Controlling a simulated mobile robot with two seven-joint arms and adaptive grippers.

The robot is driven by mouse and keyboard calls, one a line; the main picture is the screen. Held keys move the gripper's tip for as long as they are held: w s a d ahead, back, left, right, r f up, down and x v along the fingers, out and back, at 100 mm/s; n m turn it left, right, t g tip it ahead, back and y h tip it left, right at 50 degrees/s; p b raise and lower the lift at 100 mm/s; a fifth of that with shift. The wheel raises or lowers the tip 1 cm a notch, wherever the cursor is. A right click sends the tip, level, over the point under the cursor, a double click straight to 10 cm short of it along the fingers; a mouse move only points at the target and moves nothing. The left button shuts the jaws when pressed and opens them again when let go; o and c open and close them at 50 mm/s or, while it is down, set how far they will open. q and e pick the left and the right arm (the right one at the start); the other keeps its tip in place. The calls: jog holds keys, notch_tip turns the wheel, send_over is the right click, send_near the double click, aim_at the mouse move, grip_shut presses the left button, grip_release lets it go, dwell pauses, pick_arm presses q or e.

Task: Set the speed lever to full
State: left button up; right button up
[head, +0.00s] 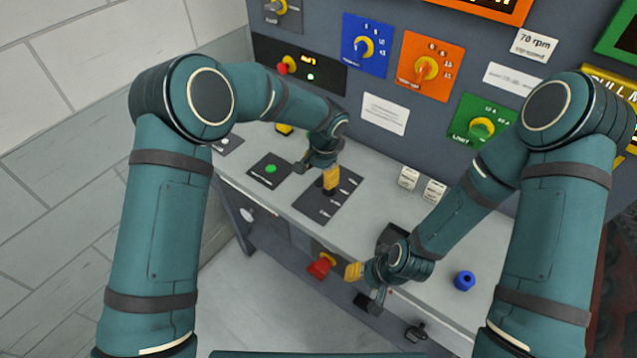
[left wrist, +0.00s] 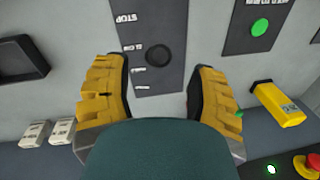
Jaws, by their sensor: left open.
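The speed lever's dark plate (head: 312,208) lies on the grey console top. In the left wrist view the plate (left wrist: 160,84) carries white labels, with STOP at the top and a slow mark below it. The lever's round black knob (left wrist: 158,54) shows about level with the slow mark. My right gripper (head: 363,287) is open and empty near the console's front edge.
A green button (head: 270,169) sits left of the plate, and a yellow block (left wrist: 278,104) shows beside it in the wrist view. A red handle (head: 321,266) juts from the console front. A blue knob (head: 464,281) stands at the right. Dials line the upright panel (head: 385,113).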

aim_at(318, 182)
pick_arm(q)
jog(key=shift+w+a+f, duration=0.15)
jog(key=shift+f, duration=1.15)
jog(key=shift+w+a+f, duration=0.1)
jog(key=shift+f, duration=1.2)
jog(key=shift+c, duration=0.4)
grip_shut()
